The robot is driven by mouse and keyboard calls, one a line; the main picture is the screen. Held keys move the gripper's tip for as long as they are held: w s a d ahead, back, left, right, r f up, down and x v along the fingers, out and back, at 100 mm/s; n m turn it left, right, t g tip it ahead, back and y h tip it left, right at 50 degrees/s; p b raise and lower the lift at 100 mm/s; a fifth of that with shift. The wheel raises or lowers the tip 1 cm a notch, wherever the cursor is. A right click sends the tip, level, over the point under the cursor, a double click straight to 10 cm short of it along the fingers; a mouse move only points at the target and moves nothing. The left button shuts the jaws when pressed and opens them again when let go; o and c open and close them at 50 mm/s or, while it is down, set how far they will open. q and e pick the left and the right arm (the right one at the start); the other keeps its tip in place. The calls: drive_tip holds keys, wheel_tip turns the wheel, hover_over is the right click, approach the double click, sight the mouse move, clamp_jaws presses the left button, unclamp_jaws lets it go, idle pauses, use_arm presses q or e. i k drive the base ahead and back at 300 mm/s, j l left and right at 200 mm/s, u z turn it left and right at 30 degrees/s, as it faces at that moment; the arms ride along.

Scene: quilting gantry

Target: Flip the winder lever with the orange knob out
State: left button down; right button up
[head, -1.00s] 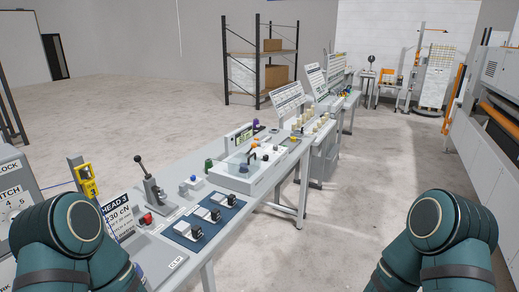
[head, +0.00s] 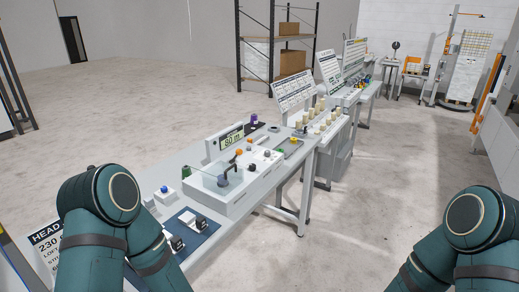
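A light grey winder unit (head: 245,198) stands on the long bench, left of the picture's middle. A small orange knob (head: 239,152) shows at its back, near a dark bent part (head: 228,174) on top. Whether this knob sits on the lever is too small to tell. A display reading about 90 m (head: 232,139) stands behind it. Only upper parts of my two arms show, at lower left and lower right. Neither of my grippers is in view.
A blue mat with black clips (head: 187,232) and a white block with a blue button (head: 165,193) lie nearer on the bench. A rack of cream spools (head: 318,118) stands beyond. The floor (head: 370,200) right of the bench is clear.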

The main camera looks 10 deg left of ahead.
sight(238, 151)
drive_tip(key=i+l, duration=0.35)
drive_tip(key=i, duration=0.15)
drive_tip(key=i+l+z, duration=0.1)
drive_tip(key=i+l, duration=0.6)
drive_tip(key=i, duration=0.3)
drive_tip(key=l+z, duration=0.05)
